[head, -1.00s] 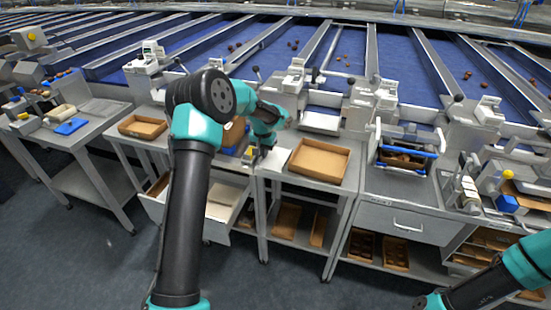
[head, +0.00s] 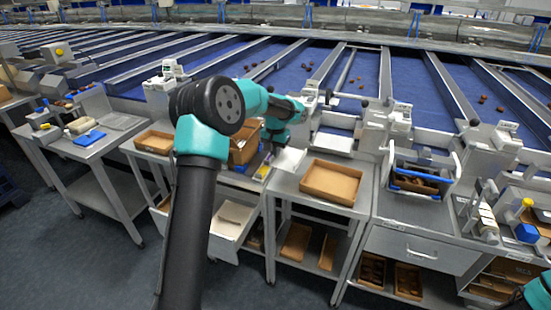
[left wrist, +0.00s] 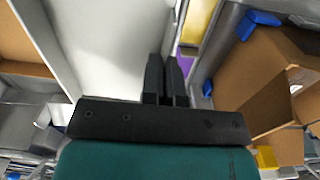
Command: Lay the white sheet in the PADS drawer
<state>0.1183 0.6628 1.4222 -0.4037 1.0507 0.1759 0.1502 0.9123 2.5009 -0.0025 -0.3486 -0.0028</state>
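The white sheet (head: 289,160) hangs in the air beside the left gripper, over the left edge of the middle bench; it also fills the area left of the fingers in the left wrist view (left wrist: 112,55). My left gripper (left wrist: 167,75) has its two black fingers close together at the sheet's edge, and appears shut on it. In the head view the left gripper (head: 276,143) is partly hidden by my arm. An open pale drawer (head: 222,246) juts out below and left of the sheet, with a whitish item inside. Its label is not readable. My right gripper is out of view.
A cardboard tray (head: 331,183) lies on the bench to the right. An open cardboard box (head: 243,150) stands left of the gripper, also close by in the left wrist view (left wrist: 268,75). A blue-handled carrier (head: 420,180) stands further right. A closed drawer (head: 415,248) is below it.

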